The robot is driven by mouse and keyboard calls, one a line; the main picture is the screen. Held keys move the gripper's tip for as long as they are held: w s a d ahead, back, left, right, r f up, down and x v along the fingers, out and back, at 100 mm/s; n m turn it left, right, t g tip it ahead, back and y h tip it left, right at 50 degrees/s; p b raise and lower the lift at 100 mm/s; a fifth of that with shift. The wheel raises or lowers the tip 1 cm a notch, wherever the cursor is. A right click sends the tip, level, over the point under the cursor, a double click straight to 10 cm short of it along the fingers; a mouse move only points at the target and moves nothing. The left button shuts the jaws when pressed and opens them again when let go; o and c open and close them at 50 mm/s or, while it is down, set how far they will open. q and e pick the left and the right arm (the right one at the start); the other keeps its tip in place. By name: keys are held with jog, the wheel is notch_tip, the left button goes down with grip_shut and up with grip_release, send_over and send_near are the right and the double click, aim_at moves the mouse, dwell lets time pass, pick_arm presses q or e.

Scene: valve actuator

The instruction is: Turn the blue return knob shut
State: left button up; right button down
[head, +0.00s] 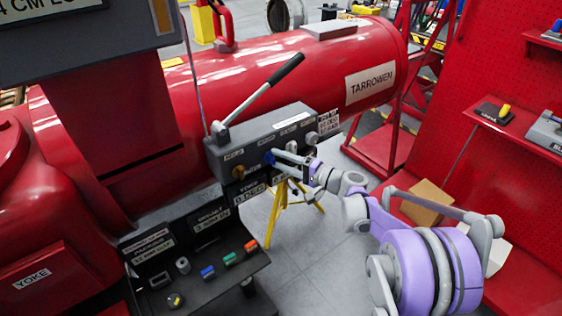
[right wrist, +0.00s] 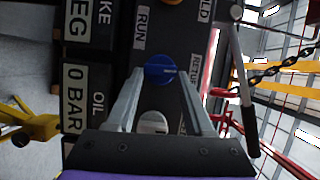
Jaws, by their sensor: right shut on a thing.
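The blue return knob (head: 268,157) is on the front of a grey valve box (head: 255,140). In the right wrist view the blue knob (right wrist: 160,70) sits between the labels RUN and a partly hidden RETUR..., with a faint mark toward its right side. My right gripper (head: 276,156) reaches it from the right. Its two fingers (right wrist: 160,76) lie on either side of the blue knob and are shut on it. A pale round knob (right wrist: 153,122) shows between the fingers, nearer the palm. My left gripper is not in view.
A black-handled lever (head: 270,85) rises from the valve box. A brass knob (head: 238,172) and a grey knob (head: 312,138) are also on its front. A dark control panel (head: 200,262) stands below left. A yellow tripod (head: 275,215) stands below; grey floor lies clear beside it.

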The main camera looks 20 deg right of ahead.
dwell(0.4)
jog(key=shift+c, duration=1.4)
grip_release()
jog(key=v, duration=1.1)
